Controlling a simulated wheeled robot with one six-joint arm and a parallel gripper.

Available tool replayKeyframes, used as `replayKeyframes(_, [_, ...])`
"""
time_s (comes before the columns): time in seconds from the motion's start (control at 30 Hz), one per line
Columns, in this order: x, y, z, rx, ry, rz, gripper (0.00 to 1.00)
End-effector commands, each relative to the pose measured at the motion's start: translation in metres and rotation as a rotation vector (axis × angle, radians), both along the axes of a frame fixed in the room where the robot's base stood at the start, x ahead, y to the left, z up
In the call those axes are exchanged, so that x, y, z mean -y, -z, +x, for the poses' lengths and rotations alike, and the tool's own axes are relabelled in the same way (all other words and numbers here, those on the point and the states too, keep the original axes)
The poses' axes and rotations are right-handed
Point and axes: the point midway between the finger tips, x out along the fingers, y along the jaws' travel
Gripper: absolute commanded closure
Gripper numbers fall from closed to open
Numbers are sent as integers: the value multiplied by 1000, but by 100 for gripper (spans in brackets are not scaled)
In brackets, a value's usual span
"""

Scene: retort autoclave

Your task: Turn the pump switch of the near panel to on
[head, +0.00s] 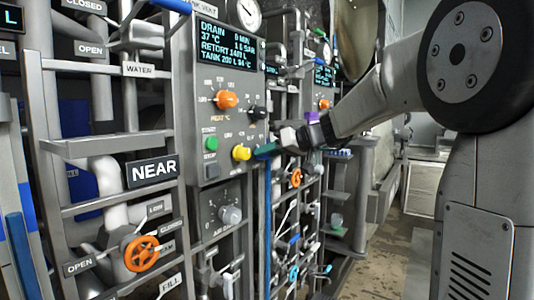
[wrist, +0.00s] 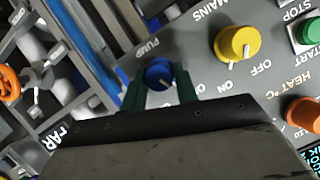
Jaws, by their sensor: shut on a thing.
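The near panel (head: 233,120) is a grey control box with a lit screen, left of my gripper in the head view. The blue pump switch (wrist: 158,72) is a round knob at the panel's edge in the wrist view. My gripper (wrist: 160,88) has its green fingers on both sides of this knob and is shut on it. An "ON" label (wrist: 197,87) is beside the knob; the angle of its pointer is hard to tell.
The yellow mains knob (wrist: 237,43) is close beside the pump switch. A green start button (wrist: 309,30) and an orange heat knob (wrist: 303,111) lie farther right. A "NEAR" sign (head: 153,172), pipes and an orange valve wheel (head: 141,253) stand left. Open floor (head: 385,260) shows right.

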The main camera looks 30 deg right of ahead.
Motion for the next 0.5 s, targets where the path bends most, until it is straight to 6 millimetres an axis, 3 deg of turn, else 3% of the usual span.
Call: replayKeyframes(0.5, [3,3,1,-216,-1,393,93])
